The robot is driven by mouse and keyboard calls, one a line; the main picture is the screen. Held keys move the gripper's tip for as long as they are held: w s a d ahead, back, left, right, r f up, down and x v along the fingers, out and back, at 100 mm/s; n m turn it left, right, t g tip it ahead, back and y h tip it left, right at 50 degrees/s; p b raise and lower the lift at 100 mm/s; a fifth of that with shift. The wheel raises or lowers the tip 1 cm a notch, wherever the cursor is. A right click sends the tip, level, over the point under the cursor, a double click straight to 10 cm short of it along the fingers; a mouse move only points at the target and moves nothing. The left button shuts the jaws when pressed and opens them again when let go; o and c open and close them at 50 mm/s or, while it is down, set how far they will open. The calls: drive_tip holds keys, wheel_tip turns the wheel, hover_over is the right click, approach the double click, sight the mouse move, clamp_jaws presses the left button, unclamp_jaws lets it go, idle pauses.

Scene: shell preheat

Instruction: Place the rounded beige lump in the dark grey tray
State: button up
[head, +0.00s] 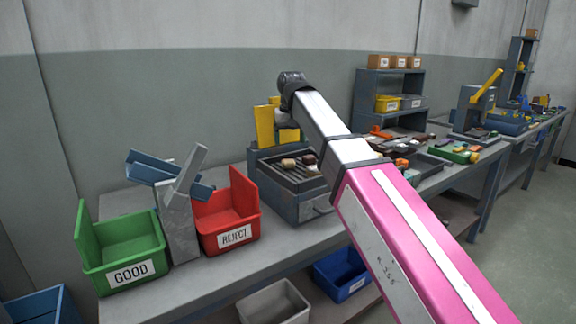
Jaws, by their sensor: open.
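A small rounded beige lump (289,163) lies on the dark slatted top of a grey box-shaped unit (312,207) on the bench. A dark brown lump (309,159) sits just right of it. I cannot tell for certain which thing is the dark grey tray; the slatted top (290,178) is dark grey and tray-like. My pink and white arm reaches up from the lower right to a dark joint above and behind the unit. My gripper cannot be made out; the arm's end is hidden beyond that joint.
Yellow panels (264,127) stand behind the unit. Left are a red REJECT bin (230,220), a grey upright stand (180,225) and a green GOOD bin (123,250). Below are a blue bin (342,272) and a pale bin (273,305). Several parts clutter the bench right.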

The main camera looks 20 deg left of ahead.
sight(288, 160)
drive_tip(key=f, duration=0.8)
drive_tip(key=shift+w+a+f, duration=0.25)
drive_tip(key=shift+a, duration=0.1)
drive_tip(key=c, duration=1.1)
drive_tip(key=shift+r, duration=0.15)
